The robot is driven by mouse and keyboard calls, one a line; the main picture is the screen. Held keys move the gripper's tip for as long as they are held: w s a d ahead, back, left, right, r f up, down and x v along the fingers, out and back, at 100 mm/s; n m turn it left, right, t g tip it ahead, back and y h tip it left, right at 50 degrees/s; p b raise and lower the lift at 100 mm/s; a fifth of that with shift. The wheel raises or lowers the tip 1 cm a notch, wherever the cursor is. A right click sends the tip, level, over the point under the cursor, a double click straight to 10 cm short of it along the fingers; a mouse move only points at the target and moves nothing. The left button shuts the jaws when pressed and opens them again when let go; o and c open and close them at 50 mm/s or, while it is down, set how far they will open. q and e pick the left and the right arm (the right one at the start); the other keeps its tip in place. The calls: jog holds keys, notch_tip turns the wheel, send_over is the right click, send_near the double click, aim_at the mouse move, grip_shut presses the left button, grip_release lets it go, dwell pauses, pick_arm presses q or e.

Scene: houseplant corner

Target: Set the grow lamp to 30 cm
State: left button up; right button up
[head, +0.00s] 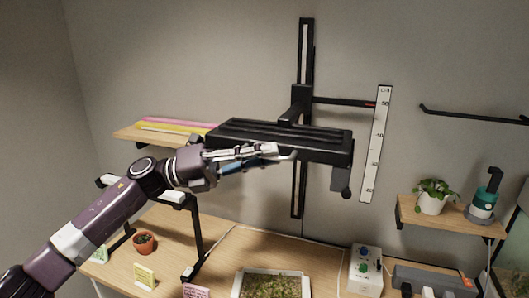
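The grow lamp (325,140) is a wide black bar on an arm that joins a vertical black rail (305,60) on the wall. A thin pointer (340,101) with a red tip runs from the rail's carriage to the upper part of a white scale (367,175). The scale's figures are too small to read surely. A black knob (346,194) hangs below the lamp's right end. My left gripper (285,155) is in front of the lamp's left part and hides some of its lower edge. Contact and finger opening are unclear. My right gripper is out of view.
A left shelf (125,134) holds coloured flat items behind my arm. Below stand a black frame (197,240), a terracotta pot (144,243), a seedling tray (236,290) and a control box (365,285). A right shelf (430,222) holds a white-potted plant (432,202) and a teal device (484,202).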

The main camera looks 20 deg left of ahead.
pick_arm(q)
grip_shut()
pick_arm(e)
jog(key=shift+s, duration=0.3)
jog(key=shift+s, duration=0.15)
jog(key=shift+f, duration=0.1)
